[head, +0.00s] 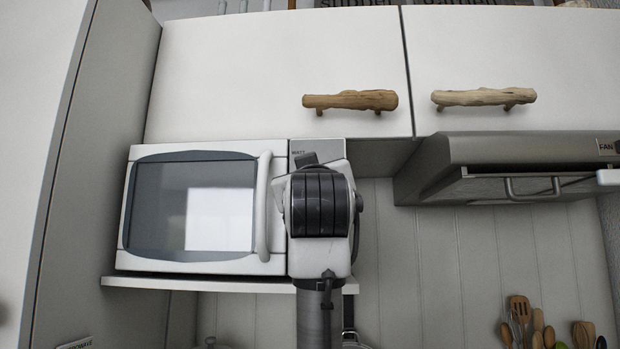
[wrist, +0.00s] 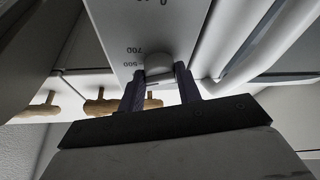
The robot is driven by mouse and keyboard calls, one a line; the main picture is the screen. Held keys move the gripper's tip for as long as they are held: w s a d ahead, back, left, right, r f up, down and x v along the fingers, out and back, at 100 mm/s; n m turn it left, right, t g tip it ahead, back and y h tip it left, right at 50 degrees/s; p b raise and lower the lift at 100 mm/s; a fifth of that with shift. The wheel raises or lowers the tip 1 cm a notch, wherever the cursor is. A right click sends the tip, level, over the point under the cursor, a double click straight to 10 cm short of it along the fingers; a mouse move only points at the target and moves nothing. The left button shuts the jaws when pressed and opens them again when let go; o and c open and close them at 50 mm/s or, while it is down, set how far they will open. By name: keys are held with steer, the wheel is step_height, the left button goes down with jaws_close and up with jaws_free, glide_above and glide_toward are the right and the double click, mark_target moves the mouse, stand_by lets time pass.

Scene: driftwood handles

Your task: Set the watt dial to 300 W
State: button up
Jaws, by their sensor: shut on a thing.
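The microwave (head: 160,205) stands on a shelf at the left in the head view, with its door closed. Its control panel (head: 300,152) carries a WATT label at the top; my arm covers most of the panel. In the wrist view the watt dial (wrist: 158,66) is a grey knob on the panel, with printed numbers including 700 and 500 beside it. My gripper (wrist: 158,80) has one dark finger on each side of the dial and is shut on it. Where the dial points cannot be told. In the head view my fingers and the dial are hidden behind my wrist.
The white door handle (head: 264,205) stands out just left of my wrist. Cabinets with driftwood handles (head: 350,100) hang above. A range hood (head: 480,160) is at the right, with utensils (head: 540,325) below it. Bare wall panels lie between arm and hood.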

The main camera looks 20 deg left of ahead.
steer(key=n+g+y, duration=0.1)
steer(key=n, duration=0.1)
steer(key=n+g+y+p, duration=0.1)
steer(key=n, duration=0.4)
steer(key=shift+d+r+n+g+y+p, duration=0.15)
steer(key=shift+d+n+g+y+p, duration=0.05)
steer(key=shift+n+g+y+p, duration=0.2)
steer(key=o, duration=1)
steer(key=b+v, duration=0.6)
steer(key=v, duration=0.7)
steer(key=shift+s+d, duration=0.25)
steer(key=shift+s, duration=0.05)
